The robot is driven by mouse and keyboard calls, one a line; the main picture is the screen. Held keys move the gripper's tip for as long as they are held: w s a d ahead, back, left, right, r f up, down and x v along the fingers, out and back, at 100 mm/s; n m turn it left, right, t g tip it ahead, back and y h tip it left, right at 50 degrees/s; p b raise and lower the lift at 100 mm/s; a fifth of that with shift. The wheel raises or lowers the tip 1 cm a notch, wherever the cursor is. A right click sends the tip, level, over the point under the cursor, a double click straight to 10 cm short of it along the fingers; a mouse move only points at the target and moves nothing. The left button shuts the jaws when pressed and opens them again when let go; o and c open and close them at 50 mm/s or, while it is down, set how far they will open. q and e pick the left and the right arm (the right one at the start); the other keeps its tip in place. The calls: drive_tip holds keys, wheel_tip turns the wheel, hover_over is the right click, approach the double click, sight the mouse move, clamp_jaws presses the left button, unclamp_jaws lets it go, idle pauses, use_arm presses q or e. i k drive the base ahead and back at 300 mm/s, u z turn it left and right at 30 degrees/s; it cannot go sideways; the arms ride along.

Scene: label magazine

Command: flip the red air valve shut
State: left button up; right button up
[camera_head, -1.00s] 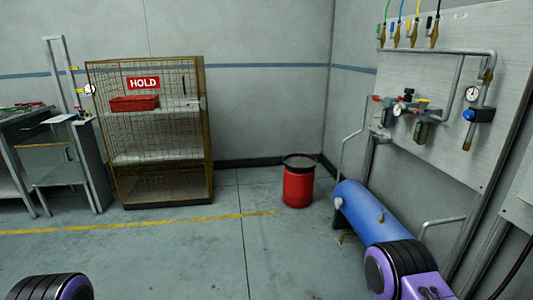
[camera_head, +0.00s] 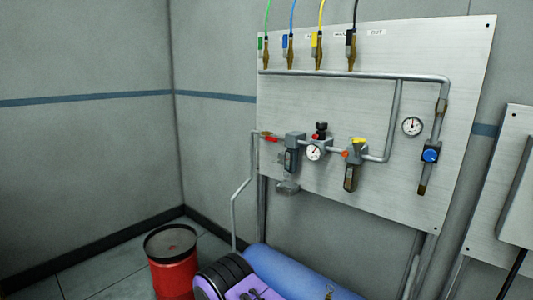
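The red air valve (camera_head: 269,137) is a small red lever handle on the grey pipe at the left edge of the metal panel (camera_head: 450,60). It sits just left of the filter and gauge units. The lever looks roughly in line with the short horizontal pipe, but it is too small to be sure. Neither gripper is in view.
A bent grey pipe (camera_head: 235,215) rises beside the panel. The left wall area is bare.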

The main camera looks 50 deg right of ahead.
sight(272, 139)
drive_tip(key=i, duration=0.4)
drive_tip(key=z, duration=0.95)
drive_tip(key=i, duration=0.75)
